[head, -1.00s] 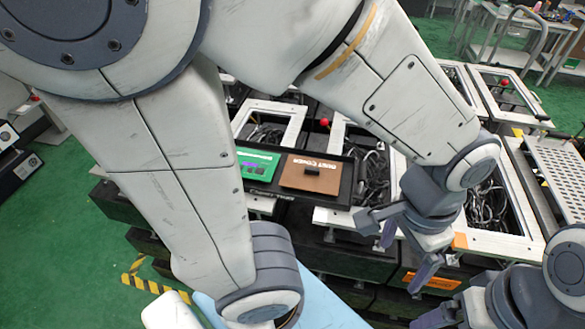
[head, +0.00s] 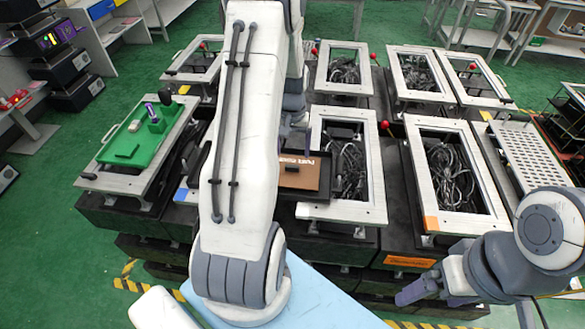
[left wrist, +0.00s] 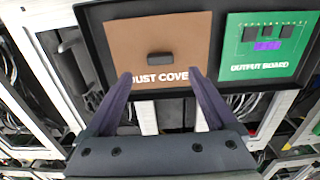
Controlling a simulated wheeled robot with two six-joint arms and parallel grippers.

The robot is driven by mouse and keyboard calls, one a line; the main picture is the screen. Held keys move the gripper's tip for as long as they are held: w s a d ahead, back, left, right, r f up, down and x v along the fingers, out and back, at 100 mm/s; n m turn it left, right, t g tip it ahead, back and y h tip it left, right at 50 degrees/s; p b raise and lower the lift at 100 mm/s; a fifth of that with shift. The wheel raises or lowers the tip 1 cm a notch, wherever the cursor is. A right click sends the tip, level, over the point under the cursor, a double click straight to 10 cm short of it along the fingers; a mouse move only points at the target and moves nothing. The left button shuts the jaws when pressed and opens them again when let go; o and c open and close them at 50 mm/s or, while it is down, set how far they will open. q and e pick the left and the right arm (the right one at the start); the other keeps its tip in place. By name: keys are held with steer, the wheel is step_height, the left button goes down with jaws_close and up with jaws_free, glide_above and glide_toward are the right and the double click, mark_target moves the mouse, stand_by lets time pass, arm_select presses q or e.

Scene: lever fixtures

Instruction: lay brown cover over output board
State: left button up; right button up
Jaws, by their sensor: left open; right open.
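The brown cover (head: 303,173), lettered "DUST COVER", lies flat in a black tray (left wrist: 214,18) in the middle. In the left wrist view the brown cover (left wrist: 158,35) has a small black handle (left wrist: 159,58). A green panel lettered "OUTPUT BOARD" (left wrist: 262,38), with a purple chip, lies beside it in the tray; my left arm hides that panel in the head view. My left gripper (left wrist: 163,80) is open, its fingertips at the cover's lettered edge in that view, with nothing between them. My right gripper (head: 432,296) is open and empty at the lower right, away from the tray.
Grey-framed fixtures with cable bundles (head: 345,165) stand behind and to the right of the tray. A separate green board (head: 140,140) with raised black and purple parts sits in a frame at the left. Red lever knobs (head: 384,125) stick up between frames. A perforated plate (head: 520,150) is at the right.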

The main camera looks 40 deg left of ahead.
mark_target(292, 166)
arm_select(q)
steer(key=shift+f, duration=0.7)
steer(key=shift+f+p, duration=0.25)
steer(key=shift+p, duration=0.15)
step_height(292, 166, down, 3)
steer(key=shift+s+f+p, duration=0.1)
steer(key=shift+f+p, duration=0.05)
steer(key=shift+p, duration=0.8)
steer(key=shift+f, duration=0.65)
jaws_close()
steer(key=shift+r, duration=0.15)
